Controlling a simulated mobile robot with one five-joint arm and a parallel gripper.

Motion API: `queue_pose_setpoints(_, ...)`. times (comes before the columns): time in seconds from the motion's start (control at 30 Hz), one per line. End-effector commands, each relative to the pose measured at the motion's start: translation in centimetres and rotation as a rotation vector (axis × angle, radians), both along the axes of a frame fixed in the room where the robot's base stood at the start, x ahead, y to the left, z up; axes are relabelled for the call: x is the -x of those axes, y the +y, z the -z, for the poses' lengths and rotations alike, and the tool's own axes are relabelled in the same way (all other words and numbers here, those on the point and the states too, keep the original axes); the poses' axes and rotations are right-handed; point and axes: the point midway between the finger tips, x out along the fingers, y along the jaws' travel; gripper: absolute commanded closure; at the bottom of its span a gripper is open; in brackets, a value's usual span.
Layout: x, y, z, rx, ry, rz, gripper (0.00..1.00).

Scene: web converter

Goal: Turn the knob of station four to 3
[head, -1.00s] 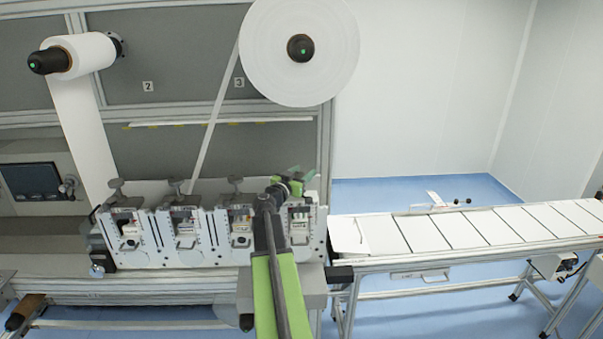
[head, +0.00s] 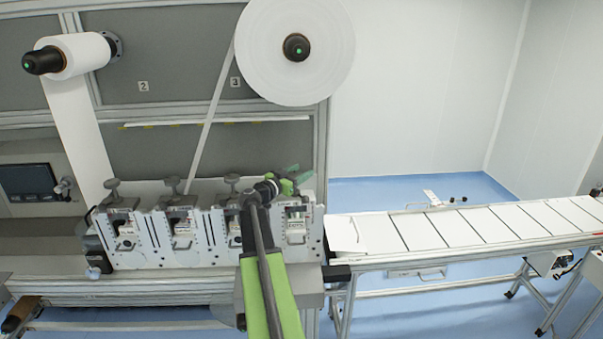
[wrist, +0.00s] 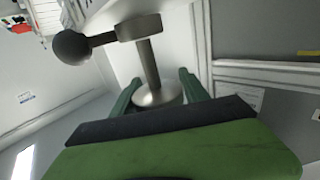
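Station four (head: 297,226) is the rightmost unit in the row, beside my arm in the head view. My gripper (head: 289,180) is above its top edge and hides most of its knob there. In the wrist view the knob (wrist: 149,65) is a grey metal post on a round base, with a crossbar and a dark ball on its left end. My green fingers (wrist: 158,88) stand on either side of the post, with gaps visible, so the gripper is open around it. The scale and its numbers cannot be read.
Three like knobs stand to the left, on stations one (head: 113,189), two (head: 172,187) and three (head: 233,184). A large white roll (head: 295,85) hangs above, its web running down to the stations. A conveyor (head: 465,228) extends to the right.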

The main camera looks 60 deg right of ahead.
Motion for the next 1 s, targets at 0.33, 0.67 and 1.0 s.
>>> queue_pose_setpoints(0.33, 0.0, 0.0, 0.0, -0.001, -0.001, 0.001, 0.29)
queue_pose_setpoints(0.67, -0.6, 4.2, 0.0, -0.002, -0.001, -0.002, 0.29)
queue_pose_setpoints(1.0, -2.2, 13.5, 0.0, -0.001, -0.001, -0.002, 0.29)
